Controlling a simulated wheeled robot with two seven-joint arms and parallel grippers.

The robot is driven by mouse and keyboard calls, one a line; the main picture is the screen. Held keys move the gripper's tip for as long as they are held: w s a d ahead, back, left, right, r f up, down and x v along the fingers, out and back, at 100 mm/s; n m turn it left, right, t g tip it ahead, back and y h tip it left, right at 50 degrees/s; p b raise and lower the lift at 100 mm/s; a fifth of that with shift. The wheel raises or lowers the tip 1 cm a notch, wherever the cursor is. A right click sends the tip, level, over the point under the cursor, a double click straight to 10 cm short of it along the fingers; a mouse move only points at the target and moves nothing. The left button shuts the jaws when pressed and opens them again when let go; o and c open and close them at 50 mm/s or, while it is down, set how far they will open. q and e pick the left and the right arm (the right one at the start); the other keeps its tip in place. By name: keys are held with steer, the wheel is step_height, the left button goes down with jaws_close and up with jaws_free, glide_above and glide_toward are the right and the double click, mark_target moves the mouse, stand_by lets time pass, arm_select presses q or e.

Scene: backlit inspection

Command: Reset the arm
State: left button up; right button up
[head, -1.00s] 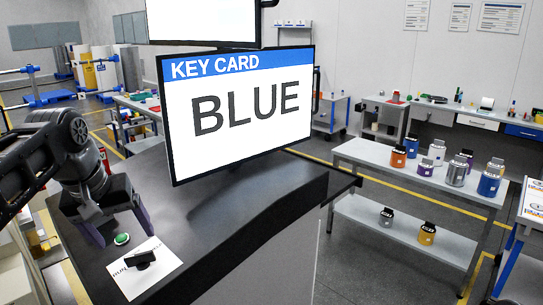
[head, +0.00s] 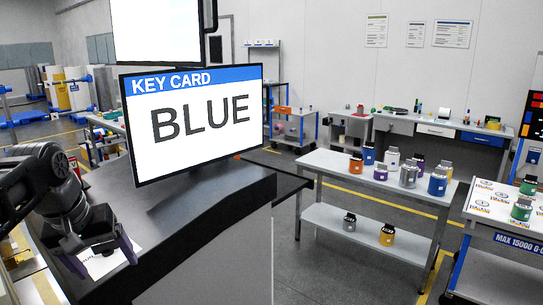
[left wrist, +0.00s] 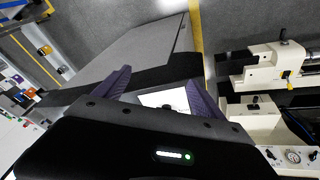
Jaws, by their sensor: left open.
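My left arm comes in from the left in the head view. Its gripper (head: 104,262) is over the near end of the dark counter (head: 213,197), above a white sheet (head: 112,259) that it partly covers. In the left wrist view the two purple fingers of my left gripper (left wrist: 152,94) stand wide apart with nothing between them. The white sheet (left wrist: 165,99) shows beyond them, below the gripper. The green button and black knob by the sheet are hidden behind the gripper in the head view. My right gripper is in neither view.
A monitor (head: 195,120) reading "KEY CARD BLUE" stands on the counter close to the arm. A grey two-shelf table (head: 330,163) with several coloured canisters stands at the right. Grey floor lies between.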

arm_select(q)
steer(key=w+d+f+m+h, duration=0.15)
steer(key=d+f, duration=0.35)
steer(key=f, duration=0.5)
steer(key=w+d+f+g+h, duration=0.15)
steer(key=d+f, duration=0.35)
steer(key=f, duration=0.5)
steer(key=w+d+f+m, duration=0.15)
steer(key=d+f, duration=0.25)
steer(key=f, duration=0.7)
steer(key=s+d+f, duration=0.4)
steer(key=d+f, duration=0.3)
steer(key=f, duration=0.3)
steer(key=s+d+f+g, duration=0.1)
steer(key=s+d+f, duration=0.2)
steer(key=s+f, duration=0.3)
steer(key=s+d+f+h, duration=0.1)
steer(key=s+d+f, duration=0.3)
steer(key=s, duration=0.9)
step_height(320, 180, down, 2)
steer(key=shift+s+f+g, duration=0.25)
steer(key=shift+g, duration=0.1)
steer(key=shift+d, duration=0.1)
